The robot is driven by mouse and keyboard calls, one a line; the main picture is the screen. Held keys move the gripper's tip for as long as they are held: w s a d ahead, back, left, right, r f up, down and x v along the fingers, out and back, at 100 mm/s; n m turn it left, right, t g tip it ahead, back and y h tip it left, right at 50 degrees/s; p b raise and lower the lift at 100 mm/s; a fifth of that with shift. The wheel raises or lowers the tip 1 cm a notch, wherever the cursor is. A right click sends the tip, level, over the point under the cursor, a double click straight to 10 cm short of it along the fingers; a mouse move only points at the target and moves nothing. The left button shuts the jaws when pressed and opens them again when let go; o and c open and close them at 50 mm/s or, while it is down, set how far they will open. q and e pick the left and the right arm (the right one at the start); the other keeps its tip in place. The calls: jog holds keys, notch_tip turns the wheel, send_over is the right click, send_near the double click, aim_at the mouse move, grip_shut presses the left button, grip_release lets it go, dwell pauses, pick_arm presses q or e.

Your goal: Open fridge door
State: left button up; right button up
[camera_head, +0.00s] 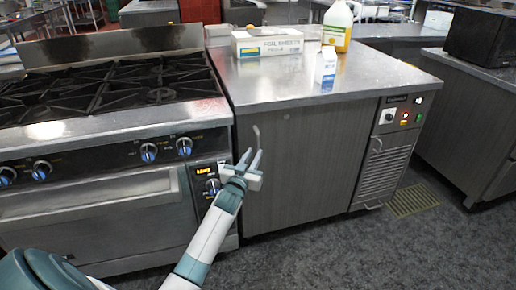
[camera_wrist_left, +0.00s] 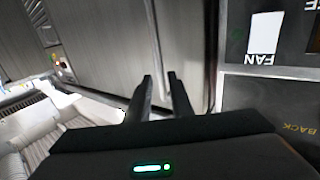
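The fridge (camera_head: 310,165) is the under-counter steel unit right of the stove. Its broad grey door is shut, and a thin curved light handle (camera_head: 257,136) shows near the door's left edge. My left gripper (camera_head: 251,156) is in front of that left edge, just below the visible part of the handle. In the left wrist view the fingers (camera_wrist_left: 160,82) point toward grey steel panels. I cannot tell whether they touch the handle. My right gripper is not in view.
The stove (camera_head: 110,130) with its blue knobs and oven stands left, close to my arm. On the steel counter (camera_head: 270,85) are a foil box (camera_head: 268,43), a small carton (camera_head: 326,68) and a jug (camera_head: 338,27). Floor (camera_head: 340,250) before the fridge is clear.

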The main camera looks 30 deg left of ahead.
aim_at(257, 148)
pick_arm(q)
jog(key=shift+x, duration=2.85)
jog(key=shift+c, duration=0.7)
jog(key=shift+f, duration=0.1)
grip_shut()
